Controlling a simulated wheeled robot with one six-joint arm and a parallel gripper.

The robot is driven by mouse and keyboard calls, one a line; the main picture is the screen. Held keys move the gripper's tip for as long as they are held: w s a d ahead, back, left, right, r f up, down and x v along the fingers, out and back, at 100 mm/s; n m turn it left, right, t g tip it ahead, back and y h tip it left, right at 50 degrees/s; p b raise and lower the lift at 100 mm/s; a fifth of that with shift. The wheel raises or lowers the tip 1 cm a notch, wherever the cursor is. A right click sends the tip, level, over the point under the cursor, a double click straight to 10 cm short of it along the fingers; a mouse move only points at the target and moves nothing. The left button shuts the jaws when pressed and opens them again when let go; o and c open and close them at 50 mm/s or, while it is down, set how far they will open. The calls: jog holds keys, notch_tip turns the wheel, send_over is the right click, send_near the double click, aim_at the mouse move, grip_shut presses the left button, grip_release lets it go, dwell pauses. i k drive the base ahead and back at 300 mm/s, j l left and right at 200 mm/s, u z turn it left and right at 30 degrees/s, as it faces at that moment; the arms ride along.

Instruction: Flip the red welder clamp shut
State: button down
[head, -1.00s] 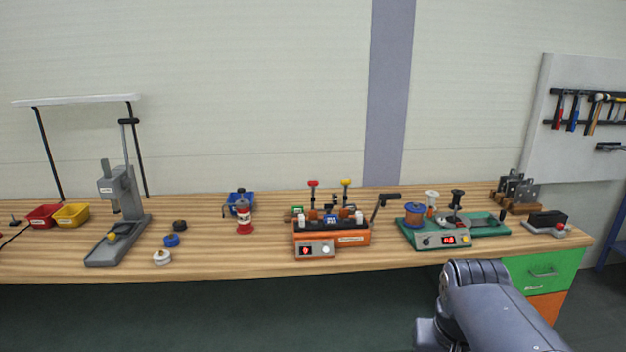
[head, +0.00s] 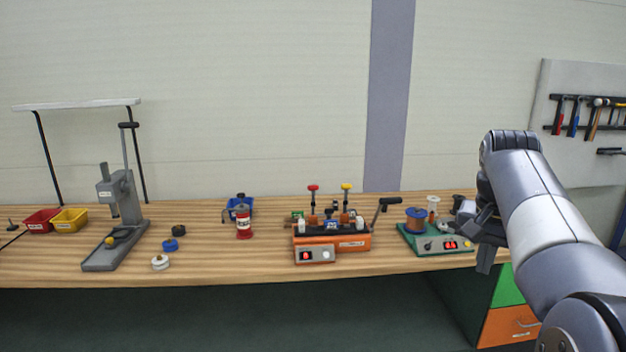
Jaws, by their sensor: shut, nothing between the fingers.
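The orange welder (head: 331,245) stands on the bench right of the picture's middle. Its red clamp (head: 313,188) is a thin upright lever with a red knob, standing above the welder's back left part. A similar clamp with a yellow knob (head: 346,187) stands upright to its right. My gripper (head: 462,222) is shut and empty, in front of the green-based machine. It is well to the right of the red clamp and touches neither clamp. The foot of the red clamp is too small to make out.
A black crank handle (head: 384,204) sticks up at the welder's right end. The green-based machine (head: 424,244) with a copper spool is partly hidden by my arm. A red and white canister (head: 244,222) stands left of the welder. The bench front between them is clear.

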aim_at(313, 188)
jog(key=i+u, duration=0.1)
jog(key=u, duration=0.25)
jog(key=i+u, duration=0.1)
jog(key=u, duration=0.25)
jog(key=i+l+u, duration=0.3)
jog(key=i+l, duration=0.3)
jog(key=i+l+u, duration=0.35)
jog(key=i+l, duration=0.55)
jog(key=l, duration=0.2)
jog(key=i+l, duration=0.3)
jog(key=l, duration=0.15)
